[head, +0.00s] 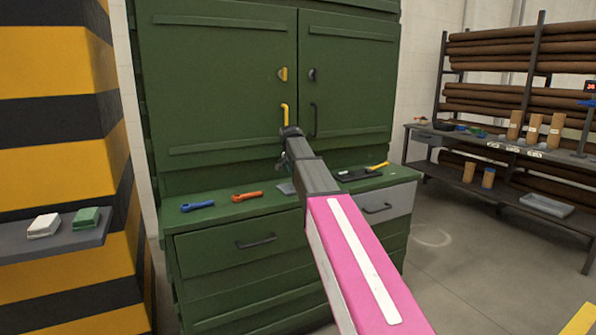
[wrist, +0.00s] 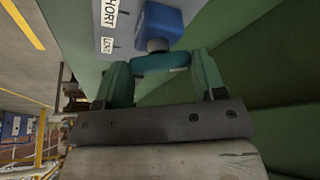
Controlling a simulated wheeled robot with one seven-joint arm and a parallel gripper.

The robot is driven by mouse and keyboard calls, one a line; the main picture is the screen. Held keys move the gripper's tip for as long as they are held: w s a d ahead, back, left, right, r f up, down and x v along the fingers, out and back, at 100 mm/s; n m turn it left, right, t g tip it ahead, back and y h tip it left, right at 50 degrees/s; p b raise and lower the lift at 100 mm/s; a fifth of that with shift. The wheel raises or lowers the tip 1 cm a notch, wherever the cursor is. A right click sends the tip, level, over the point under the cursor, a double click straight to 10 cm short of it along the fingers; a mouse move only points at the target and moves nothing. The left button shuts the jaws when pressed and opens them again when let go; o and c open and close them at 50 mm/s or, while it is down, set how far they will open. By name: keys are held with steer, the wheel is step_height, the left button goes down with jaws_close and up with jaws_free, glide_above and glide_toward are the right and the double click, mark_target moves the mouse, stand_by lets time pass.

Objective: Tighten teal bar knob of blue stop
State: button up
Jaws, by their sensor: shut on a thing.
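The blue stop (wrist: 164,20) shows at the top of the wrist view, on a pale plate (wrist: 110,42). A short grey stem (wrist: 157,45) joins it to the teal bar knob (wrist: 160,63), which lies crosswise below it. My gripper's two green fingers stand at the left and right ends of the knob, and my gripper is shut on it. In the head view, my gripper (head: 290,132) is in front of the green cabinet (head: 220,90). I cannot make out the stop or knob there, behind my arm.
The pale plate bears a SHORT label (wrist: 109,14) and another label below it. A blue tool (head: 197,206) and an orange tool (head: 247,197) lie on the cabinet ledge. A striped pillar (head: 60,170) stands left; a roll rack (head: 520,100) stands right beyond open floor.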

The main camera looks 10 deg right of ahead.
steer(key=m+g, duration=0.1)
steer(key=m, duration=0.1)
steer(key=m+h, duration=0.1)
steer(key=m, duration=0.2)
steer(key=shift+m+g, duration=0.3)
steer(key=shift+g, duration=0.1)
steer(key=shift+h, duration=0.3)
steer(key=o, duration=0.9)
steer(key=shift+w, duration=0.1)
steer(key=v, duration=1.1)
steer(key=shift+w, duration=0.15)
steer(key=shift+f, duration=0.1)
